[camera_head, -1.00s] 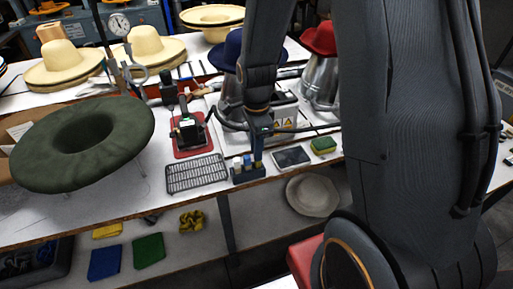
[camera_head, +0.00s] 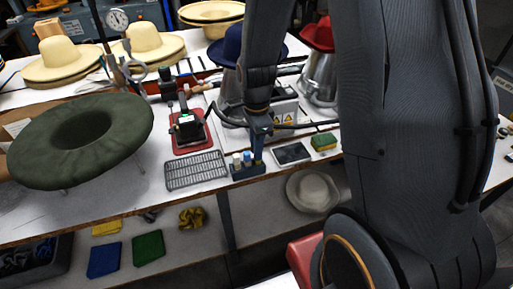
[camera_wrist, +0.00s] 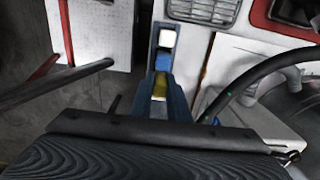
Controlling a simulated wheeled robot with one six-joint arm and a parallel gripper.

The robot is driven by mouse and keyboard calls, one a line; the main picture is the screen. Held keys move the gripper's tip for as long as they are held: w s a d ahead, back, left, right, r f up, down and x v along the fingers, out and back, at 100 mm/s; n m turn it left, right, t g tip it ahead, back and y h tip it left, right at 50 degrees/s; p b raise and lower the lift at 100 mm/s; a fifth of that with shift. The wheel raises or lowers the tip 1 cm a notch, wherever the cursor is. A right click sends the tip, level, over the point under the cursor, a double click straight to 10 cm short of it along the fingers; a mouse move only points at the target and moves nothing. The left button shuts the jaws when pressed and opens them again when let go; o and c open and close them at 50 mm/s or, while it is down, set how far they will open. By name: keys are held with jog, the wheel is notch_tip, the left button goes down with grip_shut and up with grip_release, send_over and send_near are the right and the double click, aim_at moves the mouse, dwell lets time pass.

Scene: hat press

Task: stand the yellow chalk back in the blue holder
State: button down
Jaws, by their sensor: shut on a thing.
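The blue holder (camera_head: 247,171) stands at the front edge of the bench, with a white chalk (camera_head: 237,160) and a blue chalk (camera_head: 247,158) upright in it. In the wrist view the holder (camera_wrist: 154,38) shows ahead of my fingers, with the white chalk (camera_wrist: 167,38) and blue chalk (camera_wrist: 163,59) in line. My gripper (camera_wrist: 160,98) is shut on the yellow chalk (camera_wrist: 160,86). In the head view my gripper (camera_head: 259,150) points down at the right end of the holder. The yellow chalk's lower end is hidden, so I cannot tell whether it is in a hole.
A wire rack (camera_head: 196,170) lies left of the holder. A dark flat tablet-like item (camera_head: 291,153) and a green-yellow sponge (camera_head: 323,141) lie to its right. A small press on a red base (camera_head: 190,132) stands behind. A green hat (camera_head: 80,140) is at the left.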

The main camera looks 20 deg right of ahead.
jog(key=c, duration=1.6)
grip_release()
jog(key=shift+r+p, duration=3.2)
jog(key=shift+r, duration=0.6)
jog(key=shift+s+r+n+b, duration=0.1)
jog(key=shift+s+n+b, duration=0.2)
jog(key=shift+n, duration=0.25)
jog(key=shift+s+r+n+b, duration=0.15)
jog(key=shift+n+b, duration=0.15)
jog(key=shift+n, duration=0.25)
jog(key=s+n+b, duration=0.2)
jog(key=n, duration=0.3)
jog(key=s+n+t+b, duration=0.1)
jog(key=s+n+b, duration=0.1)
jog(key=n, duration=0.3)
jog(key=s+r+n+b, duration=0.1)
jog(key=s+n+b, duration=0.1)
jog(key=s+n, duration=0.2)
jog(key=shift+s+d+r+n, duration=0.15)
jog(key=shift+s+n, duration=0.1)
jog(key=shift+n, duration=0.65)
